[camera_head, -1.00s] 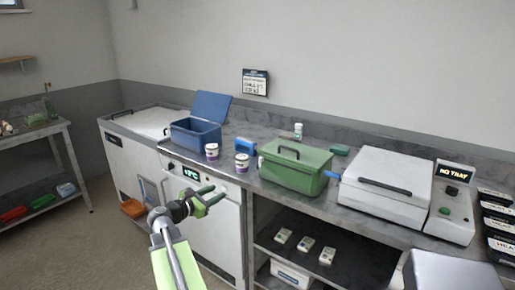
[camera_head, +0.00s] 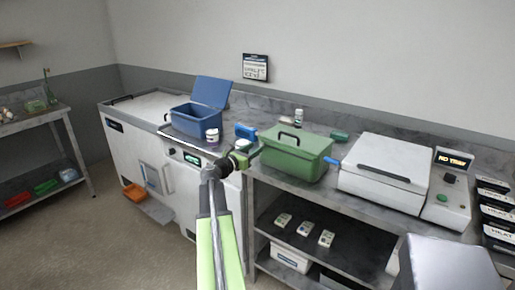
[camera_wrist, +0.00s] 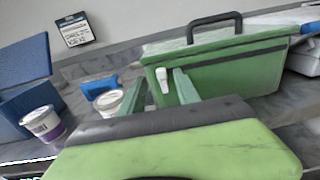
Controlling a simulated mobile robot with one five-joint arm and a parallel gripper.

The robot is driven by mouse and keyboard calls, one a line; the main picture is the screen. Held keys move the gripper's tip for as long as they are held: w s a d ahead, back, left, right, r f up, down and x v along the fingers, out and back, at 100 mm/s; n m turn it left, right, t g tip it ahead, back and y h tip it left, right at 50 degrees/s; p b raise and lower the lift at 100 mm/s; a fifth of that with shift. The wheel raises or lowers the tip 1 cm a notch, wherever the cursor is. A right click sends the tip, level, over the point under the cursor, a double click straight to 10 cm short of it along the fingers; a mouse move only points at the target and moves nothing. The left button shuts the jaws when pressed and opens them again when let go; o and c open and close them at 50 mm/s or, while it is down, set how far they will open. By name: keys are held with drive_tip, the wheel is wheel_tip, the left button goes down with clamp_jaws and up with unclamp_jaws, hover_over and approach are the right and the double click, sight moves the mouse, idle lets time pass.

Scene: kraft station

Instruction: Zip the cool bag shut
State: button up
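The green cool bag (camera_head: 296,157) stands on the counter, with a black handle on top. In the wrist view the bag (camera_wrist: 222,72) has a dark zip line along its upper edge. A pale zip pull (camera_wrist: 163,80) hangs at its left end. My gripper (camera_head: 250,153) is at the bag's left end in the head view. In the wrist view my gripper (camera_wrist: 158,92) has its two green fingers apart, with the zip pull showing between their tips. I cannot tell whether either finger touches the pull. The head view hides the pull behind my gripper.
An open blue box (camera_head: 196,120) stands to the left. A white tub (camera_head: 212,136) stands in front of it; another tub (camera_wrist: 108,103) is close to my left finger. A blue block (camera_head: 246,131) lies behind. A white lidded machine (camera_head: 385,184) stands right of the bag.

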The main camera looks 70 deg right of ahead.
sight(260, 144)
drive_tip(key=x, duration=0.3)
drive_tip(key=shift+d, duration=0.1)
clamp_jaws()
idle(1.3)
